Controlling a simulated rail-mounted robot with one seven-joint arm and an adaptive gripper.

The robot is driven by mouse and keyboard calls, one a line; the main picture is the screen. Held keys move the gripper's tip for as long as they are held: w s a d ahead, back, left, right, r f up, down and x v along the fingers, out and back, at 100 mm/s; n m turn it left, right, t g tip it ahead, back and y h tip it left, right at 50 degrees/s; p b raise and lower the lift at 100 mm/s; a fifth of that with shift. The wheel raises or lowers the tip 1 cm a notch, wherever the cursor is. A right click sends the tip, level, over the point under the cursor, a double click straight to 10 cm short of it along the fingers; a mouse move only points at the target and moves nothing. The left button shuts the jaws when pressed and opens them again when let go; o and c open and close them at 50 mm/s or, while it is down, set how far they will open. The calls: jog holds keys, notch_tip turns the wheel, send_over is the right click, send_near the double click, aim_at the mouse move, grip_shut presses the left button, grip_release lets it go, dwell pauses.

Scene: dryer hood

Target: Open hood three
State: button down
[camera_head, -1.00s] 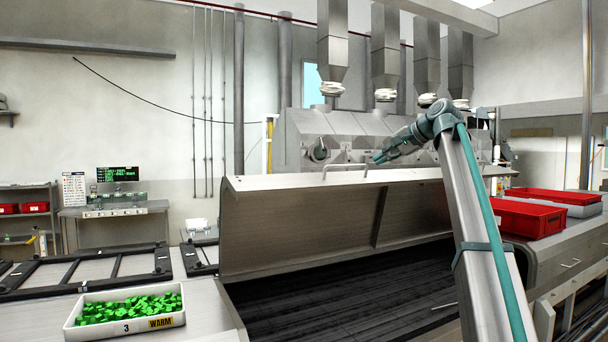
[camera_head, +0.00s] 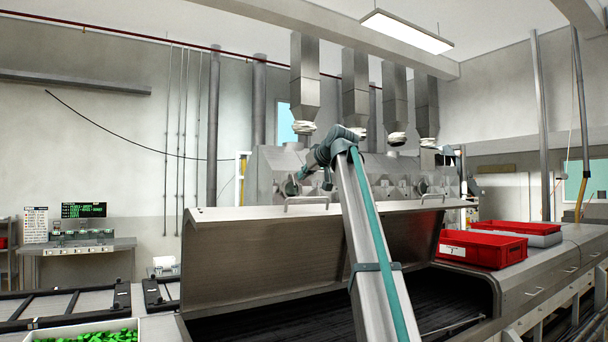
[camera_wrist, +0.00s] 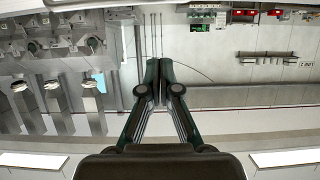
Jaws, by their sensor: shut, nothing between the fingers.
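A long metal hood (camera_head: 270,255) stands raised in the head view, tilted up over a dark slatted bed (camera_head: 250,328). No number shows on it, so I cannot tell if it is hood three. A bar handle (camera_head: 306,200) sits on its top edge at the left, and another handle (camera_head: 433,198) sits at the right. My gripper (camera_head: 300,174) is above and behind the top edge near the left handle, apart from the hood as far as I can see. In the wrist view my gripper (camera_wrist: 159,68) has its fingers together with nothing between them.
My arm crosses in front of the hood. Red bins (camera_head: 482,249) stand on the counter at right. A white tray of green pieces (camera_head: 85,333) is at lower left. Ducts (camera_head: 305,80) hang over grey machinery behind. The wrist view is upside down, with ceiling lights (camera_wrist: 285,158) at the bottom.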

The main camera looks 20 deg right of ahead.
jog(key=p, duration=0.2)
send_over(298, 198)
jog(key=w, duration=0.2)
notch_tip(298, 198, down, 2)
jog(key=s+f, duration=0.1)
jog(key=f, duration=0.2)
jog(key=shift+s+a+p, duration=0.15)
jog(key=shift+s+p, duration=0.2)
jog(key=shift+s, duration=0.05)
jog(key=shift+s+f, duration=0.1)
jog(key=shift+s, duration=0.1)
jog(key=shift+f, duration=0.3)
